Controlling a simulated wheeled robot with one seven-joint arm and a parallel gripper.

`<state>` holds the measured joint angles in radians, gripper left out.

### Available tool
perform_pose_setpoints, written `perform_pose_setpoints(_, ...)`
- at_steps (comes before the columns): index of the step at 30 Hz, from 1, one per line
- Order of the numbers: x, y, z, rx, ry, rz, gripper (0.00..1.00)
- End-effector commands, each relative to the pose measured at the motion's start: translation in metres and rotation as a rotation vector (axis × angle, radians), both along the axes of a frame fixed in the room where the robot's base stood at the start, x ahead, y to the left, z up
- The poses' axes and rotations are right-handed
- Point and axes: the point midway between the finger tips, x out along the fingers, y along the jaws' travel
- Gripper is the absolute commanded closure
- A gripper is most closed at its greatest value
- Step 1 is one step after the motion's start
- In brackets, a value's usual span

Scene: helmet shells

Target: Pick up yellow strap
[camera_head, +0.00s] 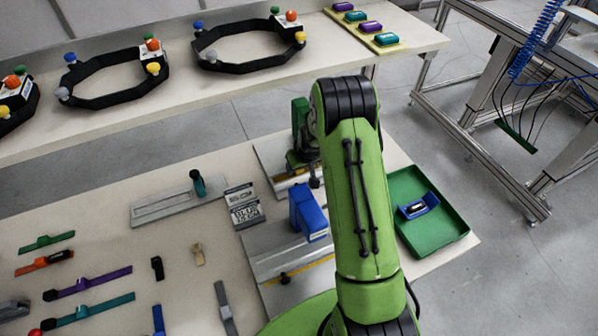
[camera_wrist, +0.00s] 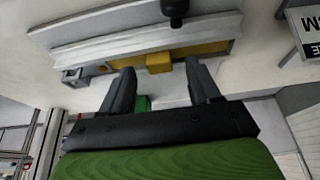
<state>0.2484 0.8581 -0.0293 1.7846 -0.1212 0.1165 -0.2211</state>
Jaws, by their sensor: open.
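The yellow strap (camera_wrist: 158,63) lies along a grey metal fixture (camera_wrist: 110,32) in the wrist view, with a small yellow block standing out towards me. My gripper (camera_wrist: 161,82) is open, its two dark fingers on either side of that block, with nothing visibly held. I cannot tell whether the fingertips touch the strap. In the head view, a short yellow strip (camera_head: 291,173) shows on the rear fixture, below the end of my arm. My fingers are not clear there, being partly hidden by my arm.
A blue-topped fixture (camera_head: 309,214) stands just in front, beside my arm. A green tray (camera_head: 437,238) with a blue part is at right. A label stand (camera_head: 243,205) and grey plate (camera_head: 178,202) are left. Several coloured straps lie front left. Octagonal black frames sit on the back table.

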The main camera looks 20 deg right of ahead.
Motion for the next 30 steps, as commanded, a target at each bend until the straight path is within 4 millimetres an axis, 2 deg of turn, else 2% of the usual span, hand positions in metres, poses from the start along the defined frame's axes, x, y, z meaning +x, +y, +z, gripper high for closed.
perform_pose_setpoints(3, 0.005, 0.000, -0.012, 0.000, 0.001, 0.000, 0.38)
perform_pose_setpoints(9, 0.005, 0.000, -0.012, 0.000, 0.000, 0.000, 0.38)
perform_pose_setpoints(21, 0.005, 0.000, -0.012, 0.000, 0.000, 0.000, 0.98)
perform_pose_setpoints(27, 0.005, 0.000, -0.010, -0.001, -0.001, 0.000, 0.98)
perform_pose_setpoints(30, 0.006, 0.000, 0.003, -0.001, -0.004, 0.000, 0.98)
